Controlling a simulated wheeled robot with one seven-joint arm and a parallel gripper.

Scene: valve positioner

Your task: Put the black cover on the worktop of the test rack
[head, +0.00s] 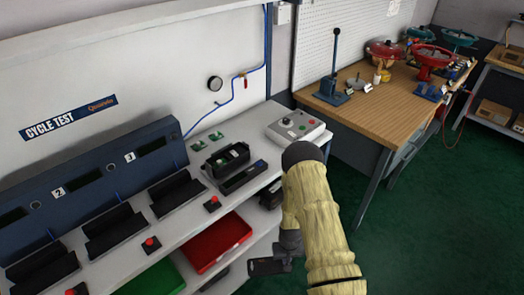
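The test rack's pale worktop (180,226) runs along the left under the "CYCLE TEST" panel. On its right part sits an open black housing (228,158) with green parts inside. A low black piece (243,178) lies just in front of it; I cannot tell whether it is the black cover. Another dark object (270,194) is partly seen below the worktop edge, partly hidden by my arm. My gripper (268,266) hangs below and in front of the worktop edge, pointing left. It is dark and small here, so I cannot tell whether it holds anything.
Several black cradles (115,230) and red buttons (212,204) line the worktop. A grey control box (295,128) stands at its right end. Red (218,243) and green (152,280) trays sit on the shelf below. A wooden bench (385,110) with valves stands right; green floor is free.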

